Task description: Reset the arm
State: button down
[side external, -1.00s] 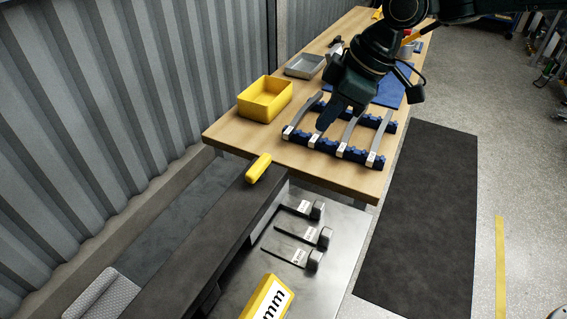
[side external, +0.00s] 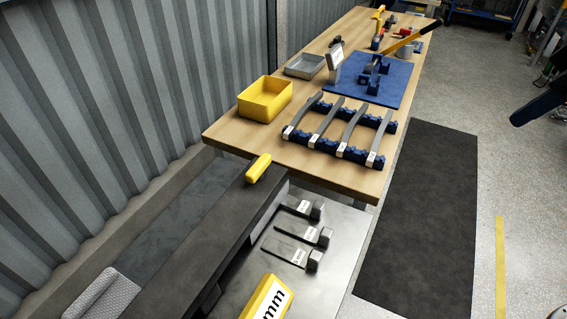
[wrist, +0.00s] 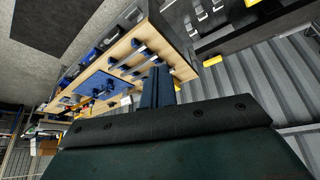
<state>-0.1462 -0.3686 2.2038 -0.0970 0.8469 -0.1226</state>
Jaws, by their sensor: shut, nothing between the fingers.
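My gripper (wrist: 157,74) shows in the wrist view with its dark blue fingers together and nothing between them. In the side view, a dark end of my arm (side external: 538,107) reaches in at the right edge, over the floor and clear of the bench. The workbench (side external: 230,137) stands left of it. On the bench, several curved grey metal strips (side external: 325,118) lie across two blue notched racks (side external: 325,146). The rest of my arm is out of the side view.
A yellow bin (side external: 265,98), a grey tray (side external: 304,66) and a blue mat (side external: 398,85) with a fixture are on the bench. A steel surface (side external: 325,225) with tagged pieces is in front. A dark floor mat (side external: 425,220) lies clear beside the bench.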

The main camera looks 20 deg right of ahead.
jog(key=s+d+f+m, duration=0.1)
jog(key=s+d+m, duration=0.1)
jog(key=s, duration=0.3)
jog(key=s+d+f+m+h, duration=0.1)
jog(key=s+d+f+m, duration=0.1)
jog(key=s+d, duration=0.2)
jog(key=shift+s+f+t+h, duration=0.25)
jog(key=shift+s+t+h, duration=0.05)
jog(key=shift+s, duration=0.65)
